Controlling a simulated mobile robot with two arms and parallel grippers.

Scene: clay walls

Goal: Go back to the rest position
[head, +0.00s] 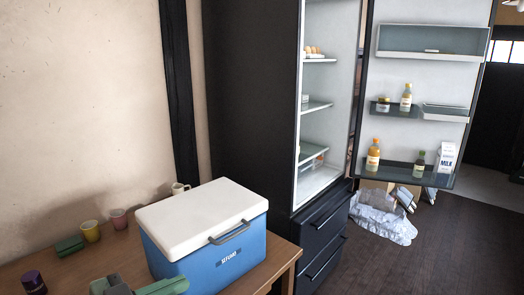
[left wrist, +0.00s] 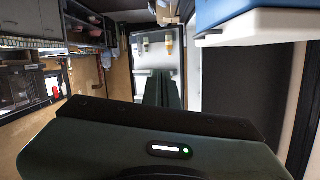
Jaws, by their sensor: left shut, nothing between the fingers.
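My left gripper (head: 163,287) shows at the bottom edge of the head view, in front of the blue cooler. Its dark green fingers (left wrist: 164,90) are together and empty in the left wrist view. The cooler (head: 215,245) has a closed white lid and stands on the wooden table (head: 278,270). It also shows at the top right of the left wrist view (left wrist: 248,12). My right gripper is in neither view.
A green object (head: 70,245), a yellow cup (head: 91,231), a pink cup (head: 118,219) and a dark purple container (head: 34,283) are on the table. A white mug (head: 180,188) is behind the cooler. The fridge (head: 330,120) is open, its door (head: 418,88) holding bottles.

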